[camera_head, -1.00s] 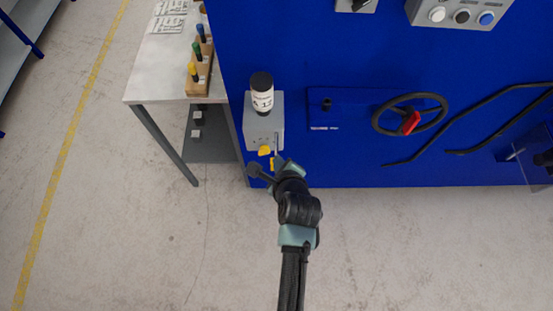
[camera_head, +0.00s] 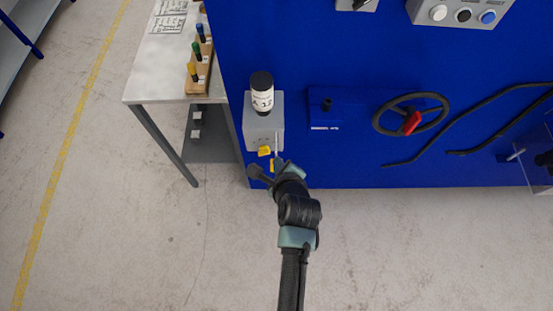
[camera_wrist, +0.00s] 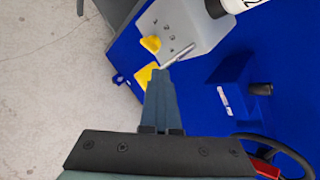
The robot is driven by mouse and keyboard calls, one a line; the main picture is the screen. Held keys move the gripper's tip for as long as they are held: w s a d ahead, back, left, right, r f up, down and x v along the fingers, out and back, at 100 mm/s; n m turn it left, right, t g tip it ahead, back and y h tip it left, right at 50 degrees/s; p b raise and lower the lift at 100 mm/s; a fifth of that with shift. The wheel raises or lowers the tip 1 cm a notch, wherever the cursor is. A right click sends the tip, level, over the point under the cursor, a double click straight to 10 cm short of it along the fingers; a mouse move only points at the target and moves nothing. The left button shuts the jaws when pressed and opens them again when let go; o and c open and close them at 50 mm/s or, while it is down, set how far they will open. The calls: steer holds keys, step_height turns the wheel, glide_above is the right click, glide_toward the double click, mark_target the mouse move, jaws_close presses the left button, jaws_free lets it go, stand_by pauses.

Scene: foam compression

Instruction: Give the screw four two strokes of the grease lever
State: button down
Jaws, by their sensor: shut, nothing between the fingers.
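The grease unit is a grey box (camera_head: 264,122) on the blue machine, with a white, black-capped bottle (camera_head: 262,100) marked "A 12" on it. A thin silver lever (camera_wrist: 178,53) comes off the box face beside a yellow piece (camera_wrist: 150,44). A second yellow piece (camera_wrist: 145,75) lies just past my fingertips, partly hidden by them. My gripper (camera_wrist: 161,73) is shut and empty. Its tips are close to the lever's lower end; I cannot tell whether they touch it. In the head view my gripper (camera_head: 277,164) is just below the box.
A handwheel (camera_head: 410,114) with a red grip and black bent bars (camera_head: 470,122) are on the blue panel to the right. A table (camera_head: 150,75) with a wooden block of coloured pegs (camera_head: 199,65) stands left. The floor in front is clear.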

steer(key=shift+s, duration=0.1)
stand_by(0.3)
steer(key=shift+r+p, duration=1.7)
steer(key=shift+p, duration=0.35)
step_height(320, 180, up, 5)
steer(key=p, duration=0.5)
